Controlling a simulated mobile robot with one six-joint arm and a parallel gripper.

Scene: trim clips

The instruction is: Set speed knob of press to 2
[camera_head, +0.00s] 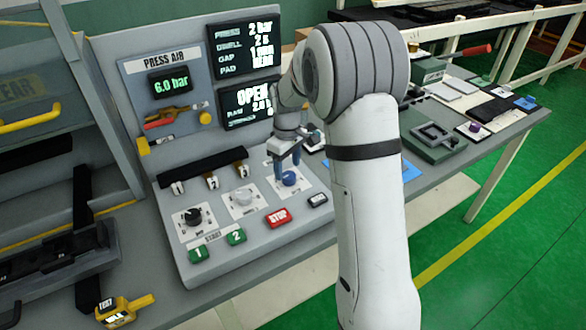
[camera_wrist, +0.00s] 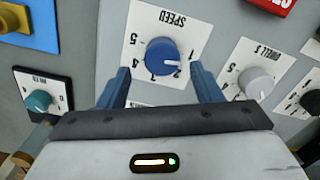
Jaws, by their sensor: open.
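The blue speed knob (camera_wrist: 162,57) sits on a white dial plate marked SPEED (camera_wrist: 178,20), which appears upside down in the wrist view. Its white pointer mark points right and slightly down, on the side near the 1; the exact setting is hard to read. In the head view the knob (camera_head: 289,180) is on the sloping panel of the press. My gripper (camera_head: 287,160) is open, with its blue fingers just above the knob. In the wrist view the fingers of my gripper (camera_wrist: 160,70) stand apart on either side of the knob, and no contact shows.
A white-grey dwell knob (camera_wrist: 257,83) is close to the right finger in the wrist view. A teal knob (camera_wrist: 39,101) is at the left. The red STOP button (camera_head: 277,217) and green start buttons (camera_head: 236,237) lie in front. A display (camera_head: 249,103) stands behind.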

